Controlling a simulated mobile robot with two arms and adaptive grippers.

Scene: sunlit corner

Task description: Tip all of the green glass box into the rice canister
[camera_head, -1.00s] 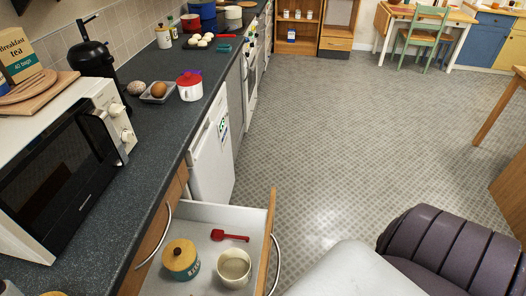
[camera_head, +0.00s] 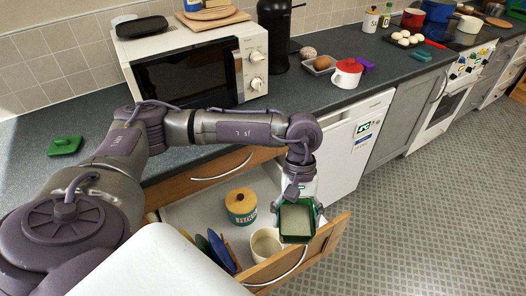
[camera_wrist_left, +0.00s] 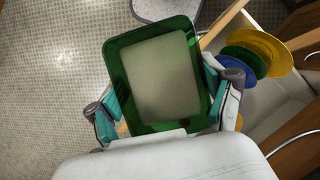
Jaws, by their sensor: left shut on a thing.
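My left gripper (camera_head: 298,202) is shut on the green glass box (camera_head: 297,238), over the right end of the open drawer. The box also shows in the left wrist view (camera_wrist_left: 113,72), between my teal finger pads, with a pale fill inside. An open cream canister (camera_head: 265,244) stands in the drawer, just left of the box; I cannot read a label, so I cannot tell if it is the rice canister. Beside it is a lidded canister (camera_head: 241,207) with a teal label and a wooden lid. My right gripper is not in view.
The drawer (camera_head: 183,217) also holds blue, green and yellow plates (camera_head: 222,250). A green lid-like piece (camera_head: 65,146) lies on the counter at left. A microwave (camera_head: 190,75) stands behind my arm. The floor at right is clear.

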